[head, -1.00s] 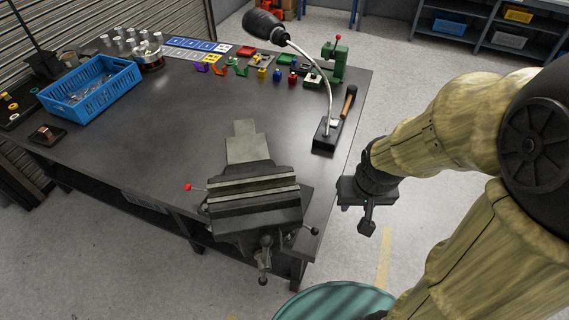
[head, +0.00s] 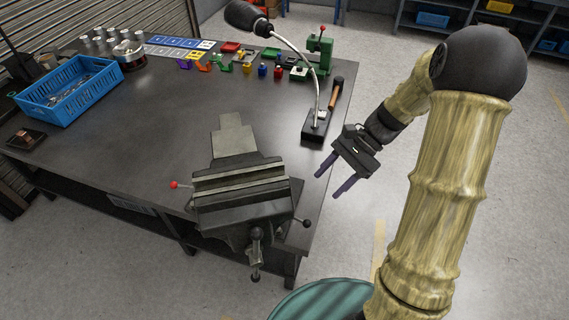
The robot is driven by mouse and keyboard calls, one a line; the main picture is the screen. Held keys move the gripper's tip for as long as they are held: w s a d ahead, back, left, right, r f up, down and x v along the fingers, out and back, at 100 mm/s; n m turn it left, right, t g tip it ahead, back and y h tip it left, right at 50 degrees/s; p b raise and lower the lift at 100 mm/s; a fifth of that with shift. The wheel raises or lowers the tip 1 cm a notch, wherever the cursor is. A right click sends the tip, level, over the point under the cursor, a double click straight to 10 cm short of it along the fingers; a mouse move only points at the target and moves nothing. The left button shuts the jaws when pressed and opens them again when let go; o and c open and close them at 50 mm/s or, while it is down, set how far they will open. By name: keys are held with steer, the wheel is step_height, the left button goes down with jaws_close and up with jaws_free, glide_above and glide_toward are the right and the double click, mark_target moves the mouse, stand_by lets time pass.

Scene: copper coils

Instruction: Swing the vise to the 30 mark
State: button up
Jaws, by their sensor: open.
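The grey metal vise (head: 242,192) sits at the near right corner of the dark workbench. Its jaws run nearly level across the picture, tilted slightly up to the right. A lever with a red knob (head: 174,184) sticks out at its left, and a dark-knobbed handle (head: 306,223) at its right. The screw handle hangs at the front. The mark scale cannot be made out. My gripper (head: 331,179) is open and empty, to the right of the vise near the bench's right edge, fingers pointing down-left. It touches nothing that I can see.
A desk lamp (head: 316,122) and a hammer (head: 335,94) stand near the right edge of the workbench (head: 150,130). A blue crate (head: 68,92) is at the left, small coloured parts at the back. The bench middle is clear. A teal round top (head: 320,300) is at the bottom.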

steer(key=w+d+r+m+y+b, duration=0.1)
steer(key=w+d+m+y, duration=0.3)
steer(key=w+y, duration=0.4)
steer(key=shift+w+d+r+m+y+b, duration=0.25)
steer(key=shift+d+r+m+y+b, duration=0.2)
steer(key=shift+d+y, duration=0.25)
steer(key=shift+a, duration=0.1)
steer(key=p+x, duration=0.4)
steer(key=x, duration=1.3)
steer(key=shift+a+f, duration=0.15)
steer(key=shift+a, duration=0.1)
steer(key=shift+w, duration=0.1)
steer(key=shift+c, duration=0.4)
